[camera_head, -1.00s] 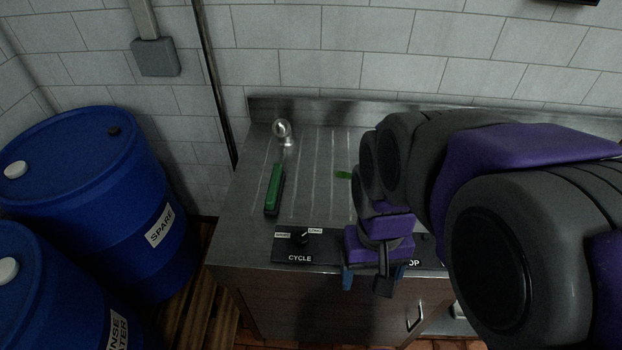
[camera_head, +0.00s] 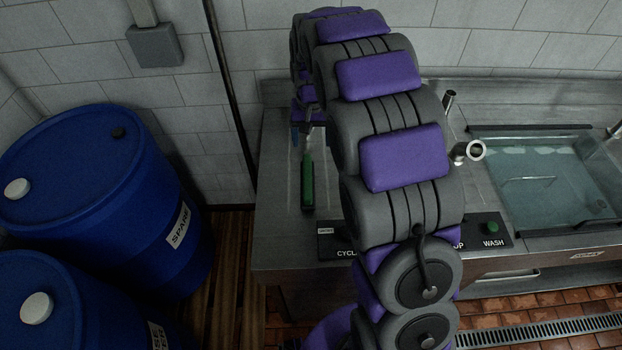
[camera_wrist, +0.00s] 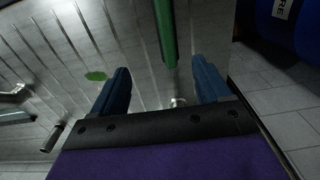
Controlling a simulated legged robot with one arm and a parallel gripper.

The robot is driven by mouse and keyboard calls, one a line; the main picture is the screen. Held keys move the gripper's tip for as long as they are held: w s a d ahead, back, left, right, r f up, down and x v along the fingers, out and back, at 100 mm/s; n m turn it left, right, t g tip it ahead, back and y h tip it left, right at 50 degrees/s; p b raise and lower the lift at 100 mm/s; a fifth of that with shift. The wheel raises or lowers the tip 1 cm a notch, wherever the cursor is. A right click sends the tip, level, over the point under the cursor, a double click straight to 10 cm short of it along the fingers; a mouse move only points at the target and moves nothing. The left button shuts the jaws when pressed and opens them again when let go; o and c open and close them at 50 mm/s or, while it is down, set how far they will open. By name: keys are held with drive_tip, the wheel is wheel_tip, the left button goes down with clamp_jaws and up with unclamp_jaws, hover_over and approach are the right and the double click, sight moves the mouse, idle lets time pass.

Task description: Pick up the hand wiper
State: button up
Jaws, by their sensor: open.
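The hand wiper (camera_head: 307,184) is a long green bar with a dark edge. It lies on the ridged steel drainboard, left of my arm in the head view. In the wrist view the wiper (camera_wrist: 164,30) runs from the top edge down, its near end between the lines of my two blue fingers. My gripper (camera_wrist: 160,82) is open and empty. In the head view the gripper (camera_head: 308,132) is over the far end of the wiper, partly hidden by my arm. I cannot tell its height above the board.
A small flat green piece (camera_wrist: 95,76) lies on the drainboard. A metal fitting (camera_wrist: 178,102) shows between the fingers. A water-filled sink (camera_head: 555,180) is at right, with metal pipes near it. A blue drum (camera_head: 85,195) stands at left. A control panel (camera_head: 490,232) lines the front edge.

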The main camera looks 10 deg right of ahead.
sight(309, 174)
wheel_tip(309, 174, down, 10)
drive_tip(key=shift+f+b, duration=0.15)
drive_tip(key=shift+b, duration=0.8)
drive_tip(key=a+f, duration=0.1)
drive_tip(key=f, duration=0.1)
drive_tip(key=a+f+b, duration=0.1)
drive_tip(key=shift+a+f, duration=0.2)
drive_tip(key=shift+f, duration=0.2)
drive_tip(key=f, duration=0.1)
drive_tip(key=d+f, duration=0.1)
drive_tip(key=f, duration=0.1)
drive_tip(key=shift+s+f+b, duration=0.15)
drive_tip(key=shift+f+b, duration=0.05)
drive_tip(key=shift+b, duration=0.2)
drive_tip(key=shift+d+f, duration=0.15)
drive_tip(key=shift+d, duration=0.1)
